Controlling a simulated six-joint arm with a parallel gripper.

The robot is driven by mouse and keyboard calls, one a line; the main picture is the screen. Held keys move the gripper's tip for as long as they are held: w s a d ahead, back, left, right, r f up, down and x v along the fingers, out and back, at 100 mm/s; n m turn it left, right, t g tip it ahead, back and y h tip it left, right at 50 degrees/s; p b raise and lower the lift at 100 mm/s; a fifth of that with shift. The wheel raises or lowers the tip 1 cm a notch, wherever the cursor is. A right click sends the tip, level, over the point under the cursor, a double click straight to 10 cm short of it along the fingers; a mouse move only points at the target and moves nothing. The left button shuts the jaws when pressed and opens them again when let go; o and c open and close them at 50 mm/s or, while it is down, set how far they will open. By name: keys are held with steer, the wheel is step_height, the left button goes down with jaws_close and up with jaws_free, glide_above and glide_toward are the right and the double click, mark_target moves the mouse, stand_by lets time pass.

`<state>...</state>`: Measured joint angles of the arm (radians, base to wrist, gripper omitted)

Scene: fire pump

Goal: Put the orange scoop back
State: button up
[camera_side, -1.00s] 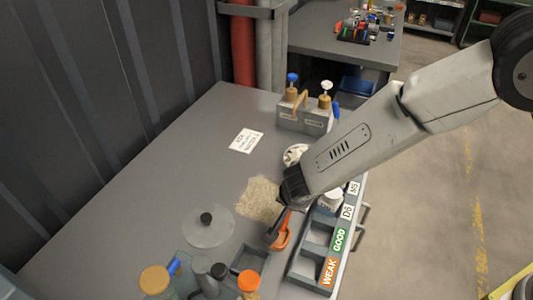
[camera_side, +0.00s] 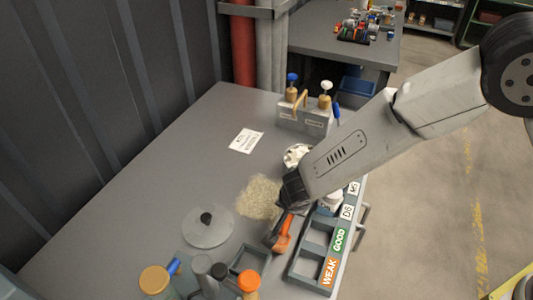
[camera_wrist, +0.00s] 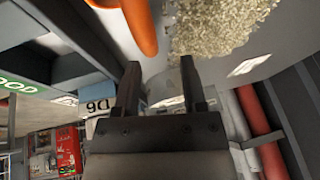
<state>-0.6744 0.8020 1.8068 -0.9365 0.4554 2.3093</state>
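The orange scoop (camera_side: 284,236) is beside my gripper (camera_side: 273,239) in the side view, between the grain pile and the labelled rack. My gripper hides part of it. In the wrist view, an orange rounded part of the scoop (camera_wrist: 142,24) shows at the top, beyond the fingertips and nearer the left finger. My gripper (camera_wrist: 160,66) has its two fingers apart, with nothing seen between them. Whether a finger touches the scoop cannot be told.
A grain pile (camera_side: 259,197) lies on the grey table (camera_side: 180,160). The labelled rack (camera_side: 313,259) stands along the right edge. A round lid (camera_side: 208,231), an empty square tray (camera_side: 245,265) and several capped containers are at the front. A caddy (camera_side: 303,117) stands behind.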

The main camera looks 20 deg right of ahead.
steer(key=shift+r, duration=0.1)
stand_by(0.3)
steer(key=shift+r, duration=0.75)
steer(key=v, duration=1.1)
steer(key=shift+s+r, duration=0.2)
steer(key=shift+r, duration=0.05)
steer(key=s+d+n+g, duration=0.1)
steer(key=s+d+n, duration=0.3)
steer(key=d, duration=0.9)
steer(key=s+d+n+g+y, duration=0.1)
steer(key=s+d+n, duration=0.4)
steer(key=d, duration=0.9)
steer(key=shift+f+y, duration=0.3)
